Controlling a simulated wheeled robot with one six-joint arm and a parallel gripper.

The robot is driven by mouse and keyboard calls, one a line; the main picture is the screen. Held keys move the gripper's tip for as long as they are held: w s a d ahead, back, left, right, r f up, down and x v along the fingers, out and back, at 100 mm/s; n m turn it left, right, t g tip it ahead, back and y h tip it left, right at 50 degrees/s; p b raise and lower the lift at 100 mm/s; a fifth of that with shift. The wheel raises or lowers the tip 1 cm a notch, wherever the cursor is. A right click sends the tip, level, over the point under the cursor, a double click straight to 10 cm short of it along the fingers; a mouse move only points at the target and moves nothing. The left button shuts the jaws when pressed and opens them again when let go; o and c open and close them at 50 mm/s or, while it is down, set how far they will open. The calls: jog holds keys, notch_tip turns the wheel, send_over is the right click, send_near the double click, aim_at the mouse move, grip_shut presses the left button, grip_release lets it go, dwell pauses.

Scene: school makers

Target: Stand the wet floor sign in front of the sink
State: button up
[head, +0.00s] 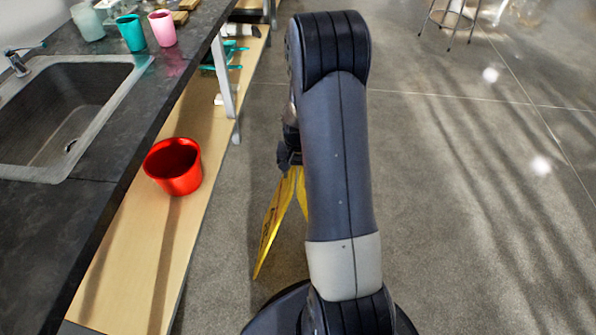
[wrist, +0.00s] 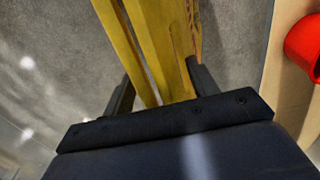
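The yellow wet floor sign (head: 273,228) shows in the head view left of my arm, over the floor beside the counter. Its two panels are spread apart at the bottom, and my arm covers part of it. My gripper (head: 290,160) is at its top edge. In the wrist view the sign (wrist: 150,45) sits between the two fingers of my gripper (wrist: 160,92), which close on it from both sides. I cannot tell whether its feet touch the floor. The sink (head: 35,172) is set in the dark counter at the left, beyond the wooden shelf.
A red bucket (head: 173,167) stands on the low wooden shelf (head: 150,240) along the counter; it also shows in the wrist view (wrist: 306,42). Teal (head: 131,33) and pink (head: 162,28) cups stand on the counter. A stool (head: 448,15) is far back. The floor at right is clear.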

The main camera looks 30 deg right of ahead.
jog(key=shift+o, duration=0.3)
jog(key=shift+r, duration=0.15)
notch_tip(320, 180, up, 12)
jog(key=p, duration=0.2)
jog(key=shift+p, duration=0.4)
notch_tip(320, 180, down, 13)
jog(key=b, duration=0.3)
jog(key=shift+r+p, duration=0.65)
jog(key=shift+r, duration=1.6)
